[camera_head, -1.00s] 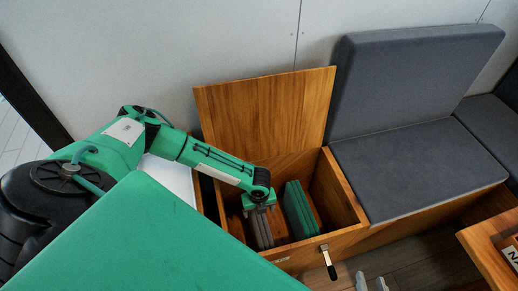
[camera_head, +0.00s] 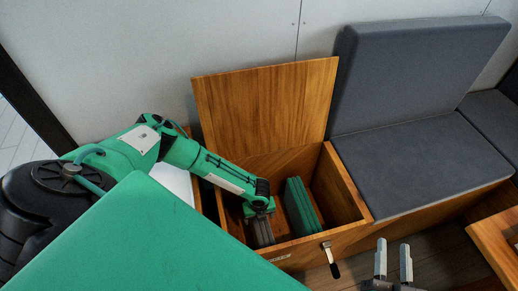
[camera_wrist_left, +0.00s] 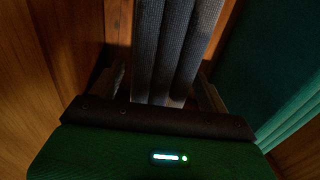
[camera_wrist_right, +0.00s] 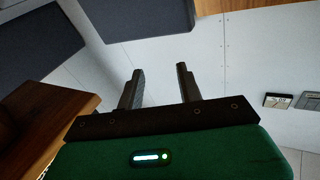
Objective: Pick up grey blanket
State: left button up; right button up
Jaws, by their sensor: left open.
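The grey blanket (camera_head: 261,232) stands folded on edge inside the open wooden box, at its left side. In the left wrist view the grey blanket (camera_wrist_left: 168,45) shows as several thick folds running up between my fingers. My left gripper (camera_head: 259,212) reaches down into the box from above. In the left wrist view my left gripper (camera_wrist_left: 163,95) is open, with one finger on each side of the blanket. I cannot tell whether the fingers touch it. My right gripper (camera_head: 393,262) is open and empty, in front of the bench; it also shows in the right wrist view (camera_wrist_right: 159,85).
A green folded blanket (camera_head: 302,206) stands to the right of the grey one. The wooden box (camera_head: 350,190) has its lid (camera_head: 265,110) raised against the wall. A black latch (camera_head: 331,262) hangs at its front.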

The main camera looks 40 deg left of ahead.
pick_arm(q)
jog(key=shift+f, duration=0.55)
jog(key=c, duration=1.7)
grip_shut()
pick_arm(e)
jog(key=shift+w+d+r+t, duration=0.15)
jog(key=shift+r+t, duration=0.15)
jog(key=shift+r, duration=0.2)
jog(key=shift+w+d+r+t, duration=0.1)
jog(key=shift+r+t, duration=0.2)
jog(key=shift+r, duration=0.2)
pick_arm(q)
jog(key=shift+r, duration=0.15)
